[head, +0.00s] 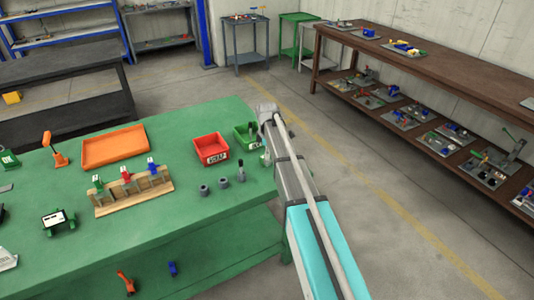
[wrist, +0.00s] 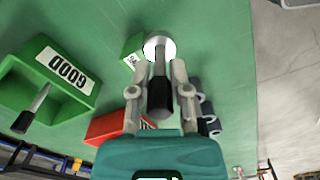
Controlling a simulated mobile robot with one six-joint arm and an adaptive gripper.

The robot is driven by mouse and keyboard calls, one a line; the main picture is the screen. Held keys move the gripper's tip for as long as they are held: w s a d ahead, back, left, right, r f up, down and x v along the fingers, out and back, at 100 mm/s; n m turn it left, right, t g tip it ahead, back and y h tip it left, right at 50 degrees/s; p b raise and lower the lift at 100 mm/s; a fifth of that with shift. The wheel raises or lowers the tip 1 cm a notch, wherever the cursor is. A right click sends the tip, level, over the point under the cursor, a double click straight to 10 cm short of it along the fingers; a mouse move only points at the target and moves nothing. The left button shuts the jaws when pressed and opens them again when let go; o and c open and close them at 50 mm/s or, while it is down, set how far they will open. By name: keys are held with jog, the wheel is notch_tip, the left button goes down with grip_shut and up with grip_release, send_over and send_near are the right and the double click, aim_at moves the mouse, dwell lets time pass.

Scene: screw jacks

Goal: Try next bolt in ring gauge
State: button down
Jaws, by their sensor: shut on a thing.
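My gripper (wrist: 161,92) is shut on a bolt (wrist: 159,72) with a grey shaft and a black end. The shaft points toward a pale round piece (wrist: 158,41), perhaps the ring gauge; I cannot tell whether it has entered. A small green piece with a white label (wrist: 132,52) is beside it. The green GOOD bin (wrist: 75,88) holds a bolt (wrist: 38,103). A red bin (wrist: 108,127) is partly hidden by my gripper. In the head view, my gripper (head: 267,112) is above the table's right end, its fingertips unclear.
Short dark cylinders (head: 204,190) and an upright peg (head: 240,173) stand before the red bin (head: 211,149) and green bin (head: 243,138). A wooden rack (head: 133,192), an orange tray (head: 115,147) and an orange tool (head: 56,152) are left on the green table (head: 190,122).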

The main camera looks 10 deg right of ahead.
jog(key=shift+r+p, duration=2.7)
jog(key=shift+r, duration=0.2)
